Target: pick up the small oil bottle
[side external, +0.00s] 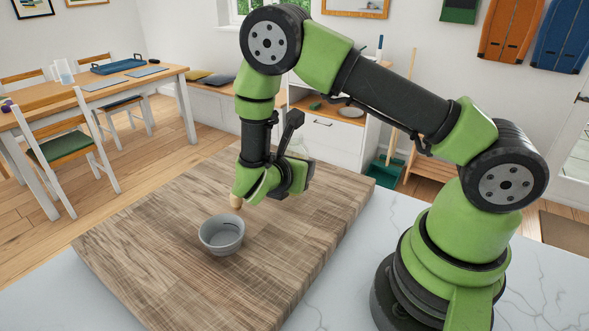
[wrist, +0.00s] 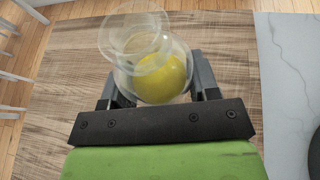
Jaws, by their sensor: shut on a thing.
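The small oil bottle (wrist: 159,75) is clear and rounded, with yellow oil inside. In the wrist view it sits between the two dark fingers of my gripper (wrist: 157,84), which is shut on it. Its clear neck and rim reach toward the top of that view.
A grey bowl (side external: 222,234) stands on the wooden board (side external: 150,240), close to my gripper. It appears empty. The rest of the board is clear. Pale marble counter (side external: 345,290) surrounds the board. A dining table (side external: 110,85) with chairs stands farther off at the left.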

